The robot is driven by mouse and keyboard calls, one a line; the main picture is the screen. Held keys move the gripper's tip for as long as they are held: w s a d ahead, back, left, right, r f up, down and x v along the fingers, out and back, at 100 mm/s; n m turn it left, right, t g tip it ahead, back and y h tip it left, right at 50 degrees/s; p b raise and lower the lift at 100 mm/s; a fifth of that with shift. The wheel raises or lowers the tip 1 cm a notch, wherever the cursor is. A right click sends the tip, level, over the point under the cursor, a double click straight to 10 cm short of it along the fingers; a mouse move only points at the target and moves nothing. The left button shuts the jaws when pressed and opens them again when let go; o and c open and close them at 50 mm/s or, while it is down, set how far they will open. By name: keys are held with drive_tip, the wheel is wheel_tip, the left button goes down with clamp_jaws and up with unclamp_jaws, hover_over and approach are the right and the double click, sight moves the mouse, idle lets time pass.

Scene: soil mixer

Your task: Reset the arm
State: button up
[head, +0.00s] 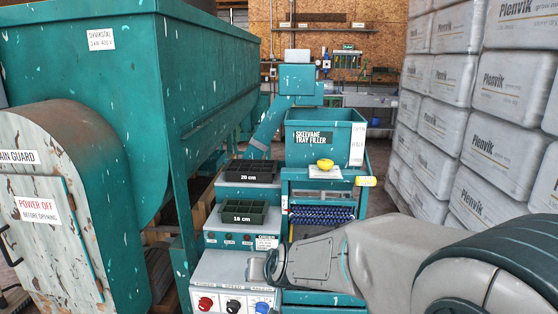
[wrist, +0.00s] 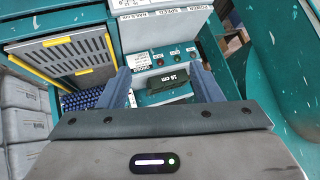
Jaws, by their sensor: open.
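My arm reaches in from the lower right of the head view. My gripper (head: 271,266) is in front of the grey control panel of the teal tray filler (head: 325,132). In the wrist view my gripper (wrist: 162,72) is open, its two dark fingers apart with nothing held between them. The dark green 16 cm tray (head: 245,212) rests on a grey step beyond the gripper. It also shows between the fingers in the wrist view (wrist: 170,92), apart from them as far as I can tell.
A second tray marked 20 cm (head: 250,171) sits on the higher step. The panel has red (head: 205,303), black and blue knobs. A large teal mixer (head: 110,90) fills the left. Stacked Plenvik bags (head: 470,140) wall the right.

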drive_tip(key=s+d+r+g+h+p, duration=0.1)
drive_tip(key=s+d+r+g+p, duration=0.1)
drive_tip(key=s+d, duration=0.7)
drive_tip(key=s+d+r+g+h+p, duration=0.2)
drive_tip(key=s+d+r+p, duration=0.3)
drive_tip(key=s+d, duration=0.4)
drive_tip(key=s+r+g, duration=0.1)
drive_tip(key=s, duration=0.2)
drive_tip(key=shift+s+r+m+h, duration=0.25)
drive_tip(key=shift+r+m+h, duration=0.05)
drive_tip(key=shift+r+m, duration=0.1)
